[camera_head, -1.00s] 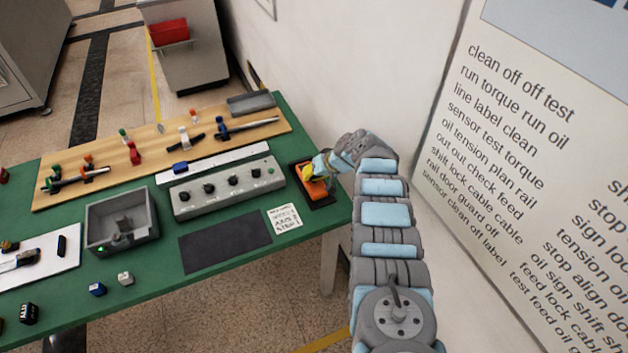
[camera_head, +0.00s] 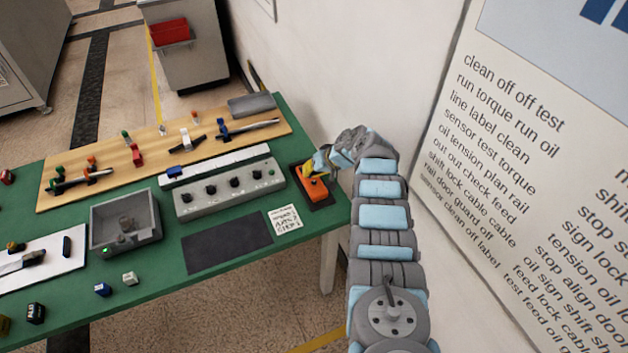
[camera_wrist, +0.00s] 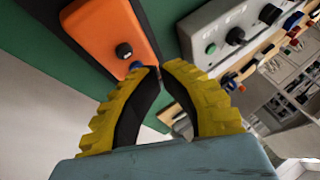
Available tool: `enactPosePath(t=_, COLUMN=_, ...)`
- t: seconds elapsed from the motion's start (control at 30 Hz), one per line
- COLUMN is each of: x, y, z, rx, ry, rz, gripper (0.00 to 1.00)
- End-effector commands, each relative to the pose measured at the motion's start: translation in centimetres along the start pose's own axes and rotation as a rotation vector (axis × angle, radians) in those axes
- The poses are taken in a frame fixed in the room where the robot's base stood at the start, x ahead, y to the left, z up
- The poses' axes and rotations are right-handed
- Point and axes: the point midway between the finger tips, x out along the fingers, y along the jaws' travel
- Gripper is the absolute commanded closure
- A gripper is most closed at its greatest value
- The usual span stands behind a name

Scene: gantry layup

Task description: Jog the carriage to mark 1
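An orange pendant box (camera_head: 316,190) lies on a black pad at the right end of the green bench. In the wrist view the orange box (camera_wrist: 100,30) has a black knob (camera_wrist: 124,50) and a blue button (camera_wrist: 136,66). My gripper (camera_wrist: 161,72) has its yellow fingers nearly together, with nothing between them. The tips are at the blue button; I cannot tell whether they press it. In the head view my gripper (camera_head: 318,163) is over the pendant's far end. A small blue block (camera_head: 174,171), seemingly the carriage, sits near the left end of a white strip (camera_head: 225,163). Mark numbers are unreadable.
A grey box with knobs (camera_head: 230,188) stands in front of the strip. A wooden board (camera_head: 110,165) with clamps and rods lies behind. A grey open bin (camera_head: 99,225), a dark mat (camera_head: 228,244) and a note (camera_head: 285,219) are on the bench. A wall is close on the right.

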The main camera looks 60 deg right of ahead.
Motion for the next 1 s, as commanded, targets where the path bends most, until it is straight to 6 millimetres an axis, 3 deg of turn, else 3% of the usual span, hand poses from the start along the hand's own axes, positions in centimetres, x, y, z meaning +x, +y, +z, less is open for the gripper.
enactPosePath(t=0.43, x=-2.9, y=-1.6, z=-1.5, rx=0.000, ry=-0.003, rz=-0.001, gripper=1.00)
enactPosePath(t=1.0, x=-3.0, y=-1.6, z=-1.6, rx=0.000, ry=-0.002, rz=-0.001, gripper=1.00)
